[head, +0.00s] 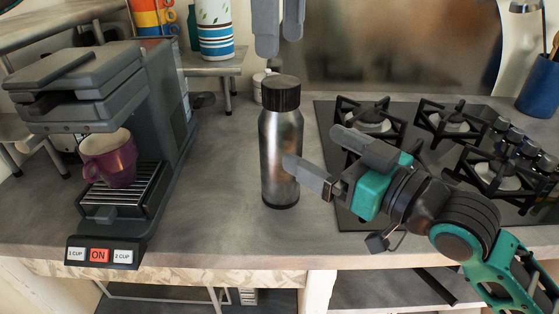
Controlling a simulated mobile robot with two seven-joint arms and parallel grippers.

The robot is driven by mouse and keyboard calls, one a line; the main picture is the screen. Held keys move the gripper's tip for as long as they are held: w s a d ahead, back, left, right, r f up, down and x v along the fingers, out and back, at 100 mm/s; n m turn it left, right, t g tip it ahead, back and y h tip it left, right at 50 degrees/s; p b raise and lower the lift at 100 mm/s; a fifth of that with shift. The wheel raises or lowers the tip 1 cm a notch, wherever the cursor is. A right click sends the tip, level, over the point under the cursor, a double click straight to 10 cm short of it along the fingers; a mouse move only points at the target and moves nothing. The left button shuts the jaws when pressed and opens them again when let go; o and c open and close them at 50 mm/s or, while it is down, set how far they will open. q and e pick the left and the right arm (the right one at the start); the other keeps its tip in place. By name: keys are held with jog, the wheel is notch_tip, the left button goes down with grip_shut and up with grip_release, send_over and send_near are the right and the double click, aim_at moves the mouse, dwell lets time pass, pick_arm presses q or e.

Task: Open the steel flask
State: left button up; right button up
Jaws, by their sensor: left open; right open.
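The steel flask (281,150) stands upright on the counter, with its black cap (281,92) on top. My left gripper (279,48) is open above the cap, its fingers pointing down, apart from the cap in the picture. My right gripper (308,157) comes in from the right at the height of the flask's body and is open. One finger overlaps the flask's right side in the picture; the other is behind and above it. I cannot tell whether it touches the flask.
A coffee machine (84,82) with a purple cup (109,160) on its drip tray stands at the left. A gas hob (371,117) lies at the right, under my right arm. A small shelf (216,66) stands behind. The counter in front of the flask is clear.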

aim_at(281, 81)
jog(key=x, duration=1)
jog(key=shift+w+a+f, duration=0.1)
jog(key=shift+w+a, duration=0.1)
jog(key=shift+w, duration=0.05)
jog(key=shift+c, duration=0.2)
jog(key=c, duration=1.8)
pick_arm(q)
jog(key=m, duration=0.4)
pick_arm(e)
grip_shut()
pick_arm(q)
jog(key=m, duration=0.9)
jog(key=shift+r, duration=0.15)
jog(key=m, duration=0.4)
jog(key=shift+m, duration=0.3)
jog(key=shift+f+m, duration=0.3)
jog(key=shift+f, duration=3.7)
